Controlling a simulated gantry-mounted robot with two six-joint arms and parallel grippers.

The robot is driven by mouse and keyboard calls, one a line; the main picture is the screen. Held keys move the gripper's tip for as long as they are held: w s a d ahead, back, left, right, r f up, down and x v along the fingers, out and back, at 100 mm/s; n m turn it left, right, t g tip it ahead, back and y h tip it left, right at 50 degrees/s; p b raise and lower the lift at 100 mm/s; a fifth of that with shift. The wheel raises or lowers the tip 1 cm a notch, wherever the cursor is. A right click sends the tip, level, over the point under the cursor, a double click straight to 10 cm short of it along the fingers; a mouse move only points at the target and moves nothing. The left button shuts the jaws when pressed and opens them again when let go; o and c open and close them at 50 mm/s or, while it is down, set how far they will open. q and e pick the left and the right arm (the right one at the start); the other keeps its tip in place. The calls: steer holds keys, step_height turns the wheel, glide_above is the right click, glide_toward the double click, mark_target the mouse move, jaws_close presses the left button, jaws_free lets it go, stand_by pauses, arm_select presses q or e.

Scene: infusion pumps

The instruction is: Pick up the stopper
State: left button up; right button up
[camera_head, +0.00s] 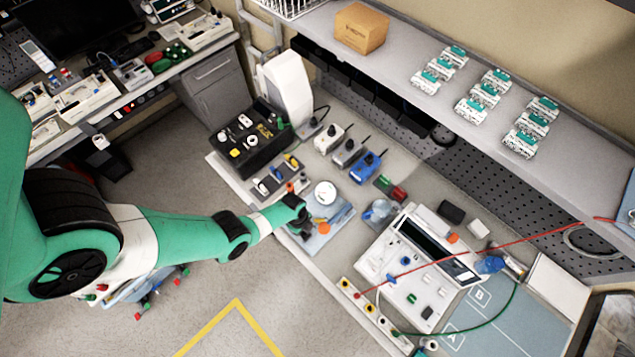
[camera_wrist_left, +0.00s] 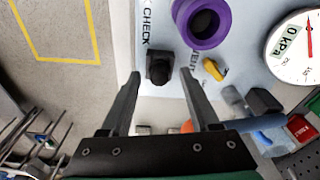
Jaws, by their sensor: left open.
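A small black piece with a rounded top (camera_wrist_left: 159,67), which looks like the stopper, sits on the pale board (camera_wrist_left: 226,95) beside the printed word CHECK in the left wrist view. My left gripper (camera_wrist_left: 162,76) is open, with one finger to each side of this piece. Clear gaps show between the piece and both fingers. In the head view my left gripper (camera_head: 303,222) is over the small blue board (camera_head: 318,243) at the bench's front edge. It hides the black piece there. My right gripper is not in view.
A purple ring (camera_wrist_left: 204,22), a yellow piece (camera_wrist_left: 214,69) and a pressure gauge (camera_wrist_left: 294,46) are close by on the board. The gauge also shows in the head view (camera_head: 325,192). A white pump unit (camera_head: 405,275) stands to the right. Floor lies beyond the bench edge.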

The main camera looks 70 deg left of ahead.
arm_select(q)
steer(key=shift+c, duration=0.4)
jaws_close()
